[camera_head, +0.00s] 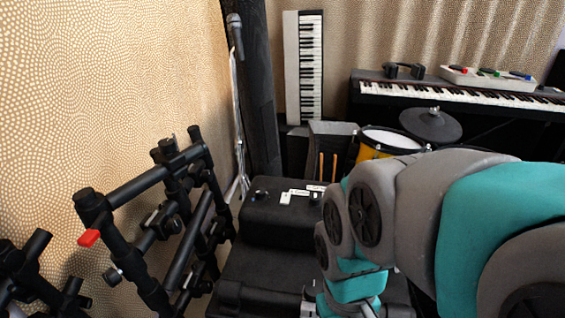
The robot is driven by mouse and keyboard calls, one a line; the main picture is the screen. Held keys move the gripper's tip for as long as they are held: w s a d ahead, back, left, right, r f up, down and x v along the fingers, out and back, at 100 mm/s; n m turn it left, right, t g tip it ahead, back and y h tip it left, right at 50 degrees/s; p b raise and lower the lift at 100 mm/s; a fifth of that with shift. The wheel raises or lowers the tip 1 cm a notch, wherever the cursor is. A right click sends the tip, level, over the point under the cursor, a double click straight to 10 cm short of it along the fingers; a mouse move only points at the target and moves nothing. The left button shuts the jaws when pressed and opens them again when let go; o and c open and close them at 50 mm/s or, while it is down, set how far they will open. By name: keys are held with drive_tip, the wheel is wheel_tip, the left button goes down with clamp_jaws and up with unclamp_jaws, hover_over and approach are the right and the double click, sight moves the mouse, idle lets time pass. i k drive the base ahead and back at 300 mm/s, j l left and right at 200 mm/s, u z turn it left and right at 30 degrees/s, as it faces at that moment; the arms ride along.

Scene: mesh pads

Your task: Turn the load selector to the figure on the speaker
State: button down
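A black box (275,222) stands at the centre, on a larger black case. A small round dark knob (261,194) sits at the left of its top, and it may be the load selector. White labels (299,195) lie to the right of the knob, too small to read. A grey speaker-like box (332,130) stands behind, and I cannot make out a figure on it. My gripper (340,309) shows only partly at the bottom edge, below and to the right of the black box. My arm hides the right end of the box. The fingertips are cut off.
A black rack (150,215) with a red lever stands at the left. A microphone stand (238,110) rises behind the box. An upright keyboard (303,70), a drum (388,142) and a piano (455,97) stand at the back. The black case top (265,270) looks bare in front.

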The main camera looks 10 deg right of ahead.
sight(314, 201)
drive_tip(key=k+z, duration=0.15)
drive_tip(key=k, duration=0.25)
drive_tip(key=k+l+z, duration=0.1)
drive_tip(key=k, duration=0.3)
drive_tip(key=l, duration=0.1)
